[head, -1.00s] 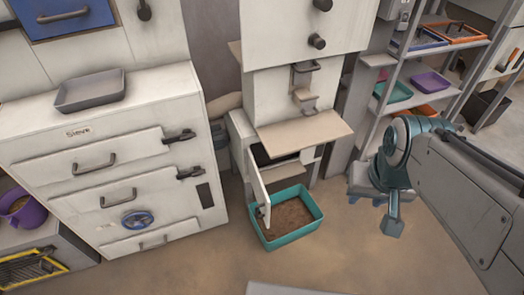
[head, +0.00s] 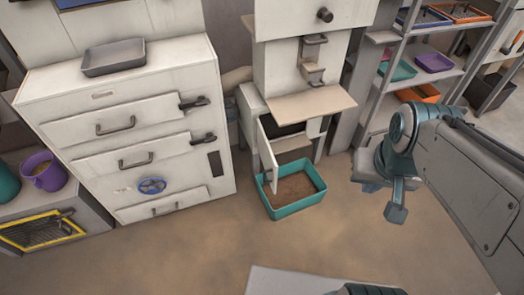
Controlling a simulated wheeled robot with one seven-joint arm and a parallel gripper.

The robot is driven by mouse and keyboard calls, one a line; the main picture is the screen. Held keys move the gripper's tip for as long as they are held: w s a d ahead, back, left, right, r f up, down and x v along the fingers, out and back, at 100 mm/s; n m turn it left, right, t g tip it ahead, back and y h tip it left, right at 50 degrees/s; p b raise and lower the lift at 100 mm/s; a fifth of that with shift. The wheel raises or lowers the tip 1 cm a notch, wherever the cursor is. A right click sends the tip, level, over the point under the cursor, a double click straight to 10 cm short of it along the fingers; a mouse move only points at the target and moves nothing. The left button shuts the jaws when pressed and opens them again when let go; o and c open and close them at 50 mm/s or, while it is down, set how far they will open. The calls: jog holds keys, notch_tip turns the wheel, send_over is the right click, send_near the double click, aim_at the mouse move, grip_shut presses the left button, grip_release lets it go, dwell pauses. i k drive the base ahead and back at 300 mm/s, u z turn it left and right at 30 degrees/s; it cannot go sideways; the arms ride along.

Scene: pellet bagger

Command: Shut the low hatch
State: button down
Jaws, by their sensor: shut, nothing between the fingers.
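The low hatch (head: 268,155) is a narrow off-white door at the bottom of the pale bagger machine (head: 294,75). It stands open, swung out toward me, and shows a dark opening behind it. A small handle sits near its lower free edge, above a teal bin (head: 293,210) of brown material on the floor. My gripper (head: 396,214) hangs to the right of the hatch and bin, clear of both. It is shut and empty, pointing down.
A white drawer cabinet (head: 125,140) with a grey tray (head: 113,58) on top stands to the left. Shelves (head: 440,60) with coloured trays stand at the right. A beige ledge (head: 300,102) juts out above the hatch. The floor in front is clear.

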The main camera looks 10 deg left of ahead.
aim_at(269, 160)
jog(key=u, duration=0.6)
jog(key=i, duration=0.85)
jog(key=z, duration=0.15)
